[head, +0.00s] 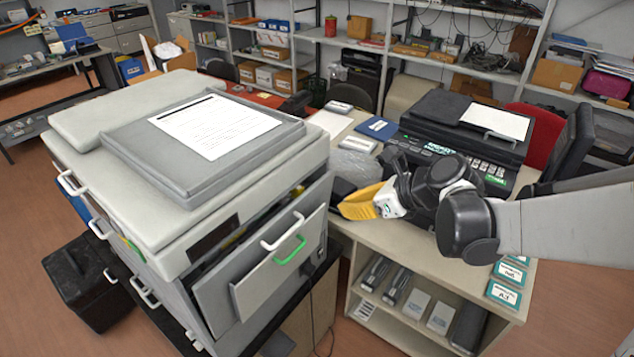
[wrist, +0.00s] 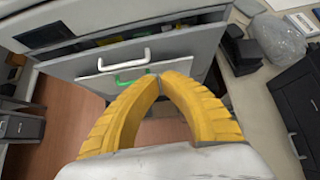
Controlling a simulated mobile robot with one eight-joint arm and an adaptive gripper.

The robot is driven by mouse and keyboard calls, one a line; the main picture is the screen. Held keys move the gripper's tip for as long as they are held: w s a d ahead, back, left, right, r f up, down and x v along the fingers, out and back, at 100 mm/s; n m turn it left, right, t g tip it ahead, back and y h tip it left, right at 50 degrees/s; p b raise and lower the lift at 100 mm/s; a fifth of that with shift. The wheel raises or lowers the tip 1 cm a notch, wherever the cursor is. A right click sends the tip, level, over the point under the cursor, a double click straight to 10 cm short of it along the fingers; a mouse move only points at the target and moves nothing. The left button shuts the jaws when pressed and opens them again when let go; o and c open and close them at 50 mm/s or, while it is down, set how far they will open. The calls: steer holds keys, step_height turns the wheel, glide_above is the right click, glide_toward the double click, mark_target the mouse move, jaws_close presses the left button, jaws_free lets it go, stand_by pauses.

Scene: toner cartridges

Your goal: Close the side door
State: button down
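The grey side door (head: 285,276) on the copier (head: 212,152) stands partly open in the head view, its top edge leaning away from the body with a gap behind it. It bears a white handle (head: 283,231) and a green handle (head: 290,250). In the wrist view the door (wrist: 190,56) lies beyond my fingertips, with the green handle (wrist: 117,82) just left of them. My gripper (head: 346,209) is to the right of the door, apart from it in the head view. In the wrist view its yellow fingertips (wrist: 160,75) meet, with nothing between them.
A wooden desk (head: 367,235) stands close on the right, carrying a black printer (head: 470,135) and a clear plastic bag (head: 354,165). Its lower shelf holds several cartridges. A black box (head: 82,283) is on the floor at left. Brown floor shows below the fingers.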

mark_target(299, 202)
steer(key=shift+a+r+b+x, duration=0.3)
steer(key=shift+r+x, duration=0.05)
steer(key=shift+x, duration=1.7)
steer(key=shift+a+r+b+x, duration=0.3)
steer(key=shift+a+r+x, duration=0.05)
steer(key=shift+x, duration=1.65)
steer(key=shift+a+r+b+x, duration=0.3)
steer(key=shift+x, duration=1.75)
steer(key=shift+w, duration=0.1)
steer(key=shift+w+a+r, duration=0.2)
steer(key=shift+w+a, duration=0.5)
steer(key=shift+a, duration=0.2)
steer(key=shift+d, duration=0.1)
